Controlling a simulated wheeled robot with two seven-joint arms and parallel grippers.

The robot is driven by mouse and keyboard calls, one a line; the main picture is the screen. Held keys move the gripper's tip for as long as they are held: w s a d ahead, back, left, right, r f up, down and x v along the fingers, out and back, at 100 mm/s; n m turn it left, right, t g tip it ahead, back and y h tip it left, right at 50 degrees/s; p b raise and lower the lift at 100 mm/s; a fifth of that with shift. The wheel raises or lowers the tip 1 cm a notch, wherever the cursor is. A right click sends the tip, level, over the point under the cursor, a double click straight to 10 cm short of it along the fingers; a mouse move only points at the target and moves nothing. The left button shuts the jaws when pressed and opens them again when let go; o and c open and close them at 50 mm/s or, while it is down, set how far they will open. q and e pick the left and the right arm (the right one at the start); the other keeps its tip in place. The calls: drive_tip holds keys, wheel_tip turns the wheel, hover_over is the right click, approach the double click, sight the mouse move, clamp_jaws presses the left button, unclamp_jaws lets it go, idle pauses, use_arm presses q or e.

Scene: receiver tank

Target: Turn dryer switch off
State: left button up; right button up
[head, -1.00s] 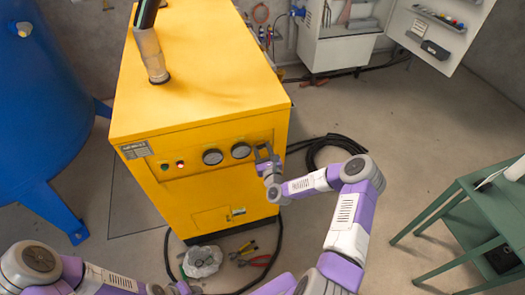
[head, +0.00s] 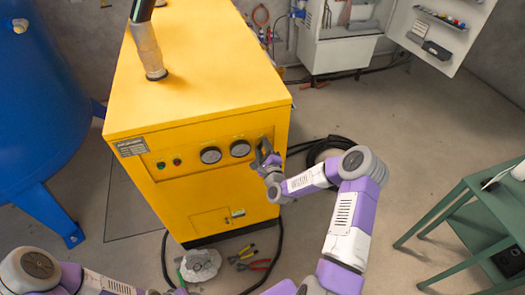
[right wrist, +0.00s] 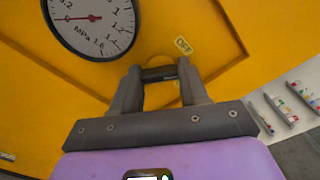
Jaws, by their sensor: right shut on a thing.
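The yellow dryer (head: 205,60) stands in the middle of the head view. Its front panel carries two round gauges (head: 210,155), two small lamps (head: 177,162) that look dark, and the switch at the right end. My right gripper (head: 263,152) is at that switch. In the right wrist view the fingers are shut on the dark switch handle (right wrist: 158,73), and the gripper hides part of it. A yellow OFF label (right wrist: 183,45) sits just above and right of the fingertips. My left arm runs along the bottom left edge; its gripper is out of view.
A blue tank (head: 45,110) stands at the left. A green table (head: 450,215) is at the right. Black hose (head: 325,150) lies on the floor beside the dryer. Pliers (head: 255,264) and a crumpled bag (head: 200,264) lie in front.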

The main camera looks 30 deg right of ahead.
drive_tip(key=n+b, duration=0.3)
drive_tip(key=n, duration=0.3)
drive_tip(key=shift+n, duration=0.3)
idle(0.5)
drive_tip(key=o, duration=0.8)
drive_tip(key=v, duration=0.7)
drive_tip(key=shift+s+p, duration=0.35)
drive_tip(key=shift+p, duration=0.05)
